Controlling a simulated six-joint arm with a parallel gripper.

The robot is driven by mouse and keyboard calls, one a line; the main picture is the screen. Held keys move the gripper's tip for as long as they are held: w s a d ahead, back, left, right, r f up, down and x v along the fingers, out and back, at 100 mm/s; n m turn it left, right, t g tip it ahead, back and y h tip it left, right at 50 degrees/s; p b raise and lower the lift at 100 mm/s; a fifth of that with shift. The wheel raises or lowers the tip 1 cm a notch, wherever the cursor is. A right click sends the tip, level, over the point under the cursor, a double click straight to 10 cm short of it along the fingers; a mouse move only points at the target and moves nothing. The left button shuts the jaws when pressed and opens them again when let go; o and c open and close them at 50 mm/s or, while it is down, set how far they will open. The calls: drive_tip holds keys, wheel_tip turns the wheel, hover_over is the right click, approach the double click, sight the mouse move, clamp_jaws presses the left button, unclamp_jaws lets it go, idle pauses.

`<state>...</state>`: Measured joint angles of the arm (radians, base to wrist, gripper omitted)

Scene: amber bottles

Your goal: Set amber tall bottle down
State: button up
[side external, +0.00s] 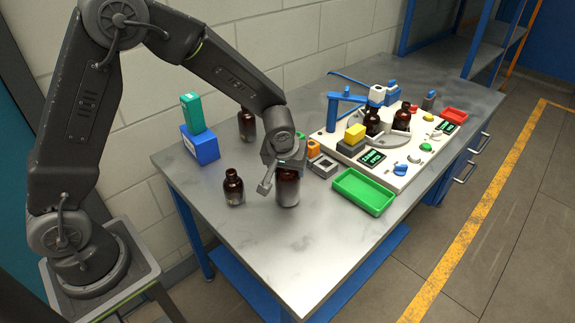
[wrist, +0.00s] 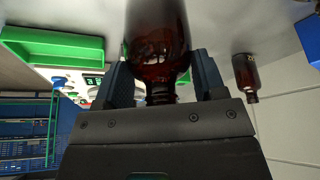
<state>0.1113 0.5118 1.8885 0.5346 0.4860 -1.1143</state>
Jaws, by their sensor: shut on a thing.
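The amber tall bottle (side external: 287,190) is upright under my gripper, over the front part of the metal table. It looks at or very near the tabletop; I cannot tell if its base touches. My gripper (side external: 284,163) is shut on its upper part. In the wrist view my gripper (wrist: 160,85) has one finger on each side of the amber tall bottle (wrist: 158,45), which fills the space between them. The bottle's neck is partly hidden by the gripper body.
A small amber bottle (side external: 233,187) stands just left, another (side external: 247,125) farther back. A blue box (side external: 201,146) carries a green box (side external: 192,113). A green tray (side external: 363,191) and a white machine (side external: 400,165) holding amber bottles are to the right. The table front (side external: 290,255) is clear.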

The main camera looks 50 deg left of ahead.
drive_tip(key=o, duration=1.3)
drive_tip(key=shift+f, duration=0.1)
drive_tip(key=v, duration=1.1)
drive_tip(key=s+a+r+m+t+h, duration=0.1)
drive_tip(key=s+r+m, duration=0.2)
drive_tip(key=s, duration=0.7)
drive_tip(key=s+a+r+m+h, duration=0.1)
drive_tip(key=s+r+m, duration=0.2)
drive_tip(key=s+r, duration=0.4)
drive_tip(key=s, duration=0.4)
drive_tip(key=shift+a+t, duration=0.2)
drive_tip(key=shift+t, duration=0.2)
